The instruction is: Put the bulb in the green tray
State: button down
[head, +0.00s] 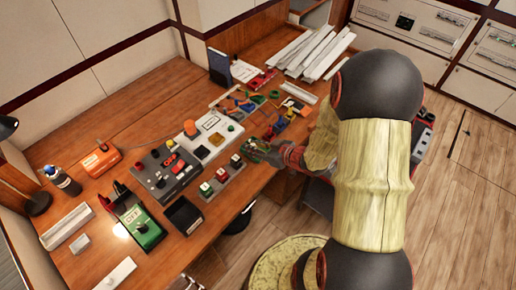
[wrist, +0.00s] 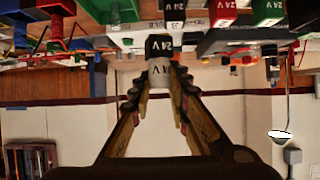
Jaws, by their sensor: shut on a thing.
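In the head view my gripper (head: 280,155) is at the bench's front edge. The held piece is not clear there.
A red box marked 24 V (wrist: 222,12) stands beside the green one. The bench's back left is mostly clear.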

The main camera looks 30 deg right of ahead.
jog(key=w+d+f+b, duration=0.1)
jog(key=w+d+f, duration=0.1)
jog(key=w+d+f+b, duration=0.1)
jog(key=w+d+f, duration=0.1)
jog(key=w+d+f+b, duration=0.1)
jog(key=w+f, duration=0.1)
jog(key=f, duration=0.1)
jog(key=shift+w+d+f, duration=0.1)
jog(key=shift+w+d, duration=0.05)
jog(key=shift+d, duration=0.25)
jog(key=shift+w+d+f+b, duration=0.15)
jog(key=shift+f+b, duration=0.45)
jog(key=shift+f, duration=0.3)
jog(key=shift+w+d+f+b, duration=0.1)
jog(key=shift+f+b, duration=0.5)
jog(key=shift+f, duration=0.3)
jog(key=shift+f, duration=0.15)
jog(key=c, duration=1.7)
grip_release()
jog(key=shift+c, duration=0.2)
jog(key=shift+o, duration=0.3)
